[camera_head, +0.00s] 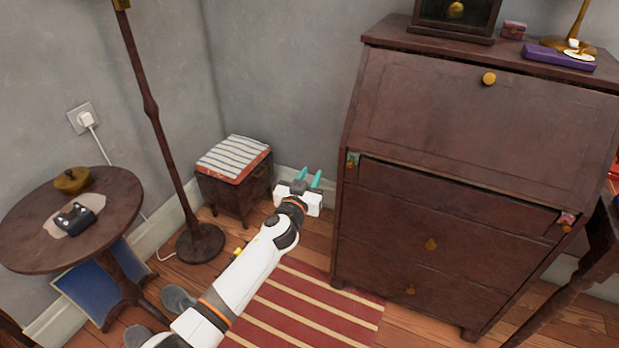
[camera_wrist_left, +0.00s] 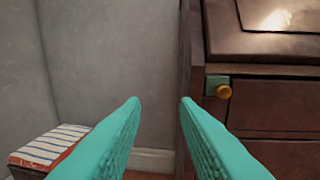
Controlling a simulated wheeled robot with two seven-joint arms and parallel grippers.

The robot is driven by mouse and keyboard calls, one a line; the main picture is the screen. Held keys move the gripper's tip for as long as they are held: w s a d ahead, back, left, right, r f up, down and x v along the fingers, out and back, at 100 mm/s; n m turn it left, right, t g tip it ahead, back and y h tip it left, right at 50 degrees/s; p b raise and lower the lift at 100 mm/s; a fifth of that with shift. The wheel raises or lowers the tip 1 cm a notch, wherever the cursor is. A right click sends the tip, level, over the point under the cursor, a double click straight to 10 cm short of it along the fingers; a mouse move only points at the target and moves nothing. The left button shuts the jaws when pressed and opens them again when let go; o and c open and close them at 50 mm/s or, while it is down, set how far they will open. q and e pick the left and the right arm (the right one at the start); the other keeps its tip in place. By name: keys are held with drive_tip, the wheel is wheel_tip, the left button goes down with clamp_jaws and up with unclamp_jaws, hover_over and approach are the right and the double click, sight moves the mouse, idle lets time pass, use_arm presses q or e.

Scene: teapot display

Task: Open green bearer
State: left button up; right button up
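The green bearer (camera_head: 352,159) is a small green-fronted slide at the upper left of the brown desk's (camera_head: 400,205) drawer section, just below the closed slanted lid. In the left wrist view the green bearer (camera_wrist_left: 217,86) has a small brass knob and sits almost flush with the desk front. My left gripper (camera_head: 310,178) is open and empty, with teal fingers apart. It is in front and to the left of the bearer, not touching it. In the left wrist view the bearer is to the right of the fingertips. My right gripper is not in view.
A pinkish bearer (camera_head: 567,219) is at the desk's right side. A stool with a striped cushion (camera_head: 234,157) stands behind my left gripper by the wall. A floor lamp (camera_head: 160,120) and a round table (camera_head: 110,213) are on the left. A striped rug (camera_head: 320,310) lies before the desk.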

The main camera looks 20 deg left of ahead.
use_arm(q)
clamp_jaws()
drive_tip(key=shift+d, duration=0.1)
idle(0.3)
idle(0.7)
drive_tip(key=shift+c, duration=1.6)
unclamp_jaws()
drive_tip(key=o, duration=0.7)
drive_tip(key=shift+c, duration=0.2)
drive_tip(key=shift+s, duration=0.1)
